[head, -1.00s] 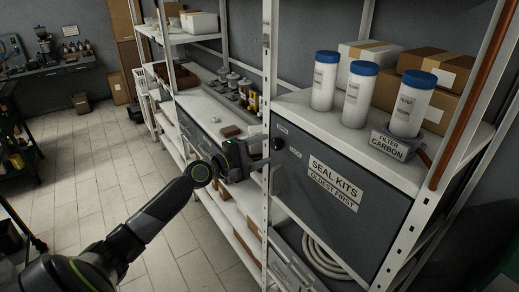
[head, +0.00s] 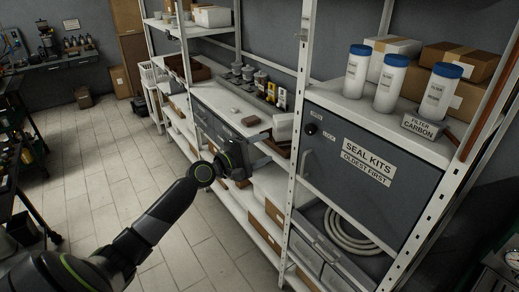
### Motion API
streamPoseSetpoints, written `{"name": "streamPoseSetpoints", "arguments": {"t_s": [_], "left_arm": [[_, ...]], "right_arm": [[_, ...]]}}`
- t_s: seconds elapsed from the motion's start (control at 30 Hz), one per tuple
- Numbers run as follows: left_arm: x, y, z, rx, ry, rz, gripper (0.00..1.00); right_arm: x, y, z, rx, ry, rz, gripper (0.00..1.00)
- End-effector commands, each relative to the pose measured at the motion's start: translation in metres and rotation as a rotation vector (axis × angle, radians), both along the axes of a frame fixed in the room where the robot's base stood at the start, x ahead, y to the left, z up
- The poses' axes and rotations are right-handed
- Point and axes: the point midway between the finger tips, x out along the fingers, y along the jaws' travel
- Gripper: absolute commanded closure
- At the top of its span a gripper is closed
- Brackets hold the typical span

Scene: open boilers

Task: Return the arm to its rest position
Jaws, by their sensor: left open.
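My left arm comes in from the lower left. Its gripper (head: 268,149) is open and empty, in front of the shelving, left of the grey cabinet door (head: 375,165) labelled "SEAL KITS OLDEST FIRST". The fingers point right, toward the near shelf post, and look apart from the door; the exact gap cannot be told. My right gripper is not in view.
White-and-blue filter bottles (head: 391,83) stand on the cabinet top by a "FILTER CARBON" holder (head: 423,127). A white shelf post (head: 300,130) rises beside the gripper. A coiled hose (head: 350,232) lies below the cabinet. The tiled floor (head: 115,165) at left is mostly clear.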

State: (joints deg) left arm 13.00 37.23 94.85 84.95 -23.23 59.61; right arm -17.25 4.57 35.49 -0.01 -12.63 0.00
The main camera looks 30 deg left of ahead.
Motion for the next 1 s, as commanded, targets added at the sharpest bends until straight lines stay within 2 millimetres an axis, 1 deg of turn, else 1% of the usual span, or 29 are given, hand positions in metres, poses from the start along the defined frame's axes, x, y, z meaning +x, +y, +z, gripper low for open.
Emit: {"name": "streamPoseSetpoints", "arguments": {"t_s": [0.2,0.37,0.43,0.47,0.57,0.6,0.67,0.7,0.77,0.8,0.87,0.9,0.97,1.0], "left_arm": [[0.0,0.0,0.0,0.0,0.0,0.0,0.43],[0.0,0.0,-0.001,0.0,0.001,0.001,0.43],[0.0,0.002,-0.009,0.012,0.008,0.01,0.43],[0.0,0.004,-0.017,0.021,0.014,0.018,0.43],[-0.001,0.016,-0.06,0.091,0.05,0.062,0.43],[-0.003,0.021,-0.085,0.133,0.072,0.085,0.43],[-0.008,0.031,-0.128,0.209,0.112,0.119,0.43],[-0.014,0.038,-0.159,0.266,0.143,0.14,0.43],[-0.024,0.046,-0.204,0.356,0.19,0.163,0.43],[-0.033,0.051,-0.233,0.416,0.222,0.173,0.43],[-0.048,0.057,-0.277,0.505,0.272,0.18,0.43],[-0.059,0.06,-0.305,0.564,0.307,0.179,0.43],[-0.079,0.064,-0.347,0.653,0.359,0.17,0.43],[-0.094,0.066,-0.374,0.712,0.394,0.16,0.43]], "right_arm": [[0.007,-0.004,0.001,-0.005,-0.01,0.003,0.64],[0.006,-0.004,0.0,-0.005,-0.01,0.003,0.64],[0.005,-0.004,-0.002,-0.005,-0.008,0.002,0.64],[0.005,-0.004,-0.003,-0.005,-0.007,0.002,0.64],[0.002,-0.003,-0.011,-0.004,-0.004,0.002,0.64],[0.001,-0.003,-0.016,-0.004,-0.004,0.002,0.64],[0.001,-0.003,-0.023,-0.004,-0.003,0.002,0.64],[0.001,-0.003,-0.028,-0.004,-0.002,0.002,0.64],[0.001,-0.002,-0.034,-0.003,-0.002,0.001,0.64],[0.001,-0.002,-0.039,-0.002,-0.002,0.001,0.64],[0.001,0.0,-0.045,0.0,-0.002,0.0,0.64],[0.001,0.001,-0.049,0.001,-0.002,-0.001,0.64],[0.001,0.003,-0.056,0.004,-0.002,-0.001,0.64],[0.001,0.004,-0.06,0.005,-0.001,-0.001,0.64]]}}
